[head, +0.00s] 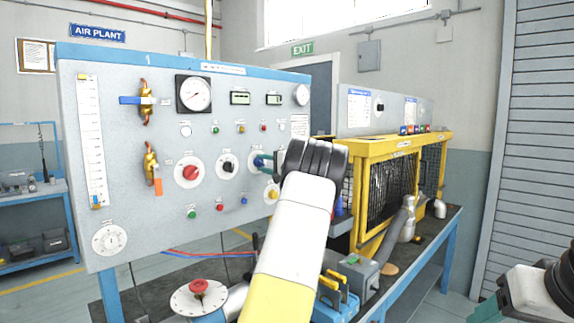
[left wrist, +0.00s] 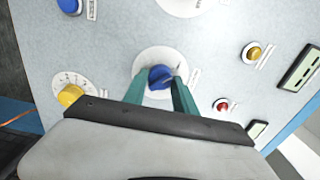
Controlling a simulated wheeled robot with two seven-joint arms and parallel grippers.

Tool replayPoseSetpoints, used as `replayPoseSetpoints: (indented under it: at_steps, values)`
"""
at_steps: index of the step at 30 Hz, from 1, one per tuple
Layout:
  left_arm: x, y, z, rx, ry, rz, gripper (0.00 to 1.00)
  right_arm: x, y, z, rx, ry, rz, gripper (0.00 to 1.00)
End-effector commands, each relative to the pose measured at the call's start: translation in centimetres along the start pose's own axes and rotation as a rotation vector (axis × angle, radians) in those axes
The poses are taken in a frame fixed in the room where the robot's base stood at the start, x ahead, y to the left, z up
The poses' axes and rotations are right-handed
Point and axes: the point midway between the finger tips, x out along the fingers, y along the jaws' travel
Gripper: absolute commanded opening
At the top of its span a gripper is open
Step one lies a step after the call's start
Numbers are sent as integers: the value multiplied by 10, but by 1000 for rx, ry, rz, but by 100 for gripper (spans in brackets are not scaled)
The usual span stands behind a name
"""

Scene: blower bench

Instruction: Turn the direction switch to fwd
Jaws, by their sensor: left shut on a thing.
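The upright grey control panel (head: 140,200) carries a row of rotary knobs on white round plates. A blue knob (head: 258,162) is the right one of this row. It also shows in the left wrist view (left wrist: 160,76), on its white plate. My left gripper (head: 264,161) is shut on this blue knob, with one teal finger on each side of it. The labels around the knob are too small to read, so I cannot tell its marked position. A red knob (head: 190,172) and a black knob (head: 227,166) sit to its left.
A yellow knob (head: 273,194) sits just below the blue one. Small push buttons and gauges surround the knobs. A yellow mesh cage (head: 400,147) stands on the bench to the right. A red-handled valve (head: 199,287) is low in front of the panel.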

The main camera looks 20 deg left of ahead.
Motion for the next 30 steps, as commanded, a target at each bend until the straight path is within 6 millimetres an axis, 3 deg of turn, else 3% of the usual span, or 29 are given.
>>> replayPoseSetpoints:
  at_steps: [6, 7, 10, 21, 30]
  values:
    - [0, 2, 0, 0, -1, 3, 0, 0, 0, 0, 0, 0, 0, 63]
    - [0, 2, 0, 0, -1, 3, 35, 0, 0, 0, 0, 0, 0, 63]
    - [0, 2, 0, 0, -1, 3, 55, 0, 0, 0, 0, 0, 0, 63]
    - [-4, 0, 0, 1, 0, 2, 55, 0, 0, 0, 0, 0, 0, 63]
    - [-51, 0, 0, 1, 2, 2, 55, 0, 0, 0, 0, 0, 0, 63]
